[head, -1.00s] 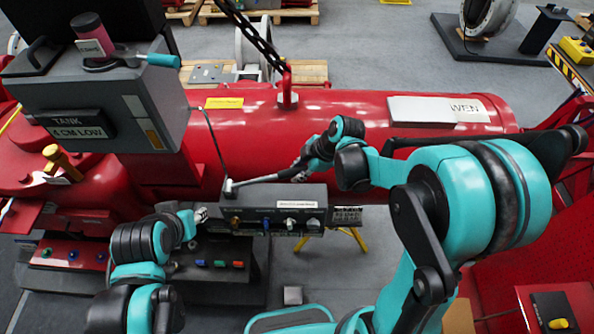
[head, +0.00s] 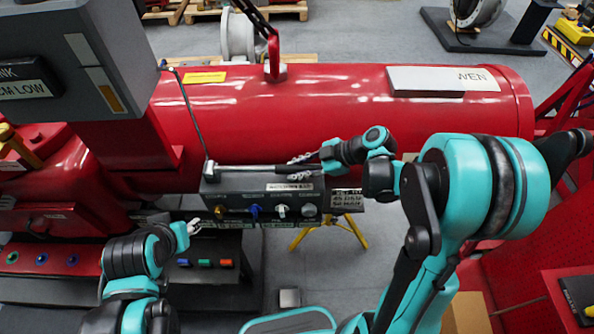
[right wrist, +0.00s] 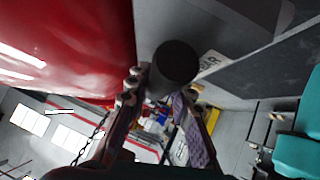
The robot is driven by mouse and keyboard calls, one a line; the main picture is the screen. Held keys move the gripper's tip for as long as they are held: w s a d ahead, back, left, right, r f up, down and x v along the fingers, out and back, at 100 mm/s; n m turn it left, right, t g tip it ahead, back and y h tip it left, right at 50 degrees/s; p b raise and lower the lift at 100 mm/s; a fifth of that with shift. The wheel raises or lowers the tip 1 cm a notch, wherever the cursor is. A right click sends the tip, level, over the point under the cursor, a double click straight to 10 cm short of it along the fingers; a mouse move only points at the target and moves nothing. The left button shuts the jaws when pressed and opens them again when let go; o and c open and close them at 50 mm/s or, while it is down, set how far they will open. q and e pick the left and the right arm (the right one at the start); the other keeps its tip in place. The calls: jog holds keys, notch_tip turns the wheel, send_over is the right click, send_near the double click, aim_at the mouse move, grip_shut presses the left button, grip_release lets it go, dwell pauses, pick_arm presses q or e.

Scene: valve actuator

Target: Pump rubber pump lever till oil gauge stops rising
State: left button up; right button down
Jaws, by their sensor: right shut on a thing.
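The pump lever (head: 255,169) is a grey rod on top of the dark pump box (head: 262,198). It lies nearly level, just above the box. My right gripper (head: 308,166) is shut around its right end. In the right wrist view, the lever's dark round end (right wrist: 176,62) sits at the fingers of my right gripper (right wrist: 157,88). The oil gauge, with an orange strip (head: 108,98), is on the grey tank (head: 105,30) at upper left; its exact level is hard to read. My left gripper (head: 192,228) hangs left of the box, small and unclear.
A large red cylinder (head: 330,110) runs behind the box. The box front carries several coloured valve knobs (head: 255,210). A dark console with buttons (head: 205,263) stands below left. A yellow stand (head: 330,232) is under the box. Grey floor is open front centre.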

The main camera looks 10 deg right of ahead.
jog(key=c, duration=1.3)
grip_release()
jog(key=v, duration=1.2)
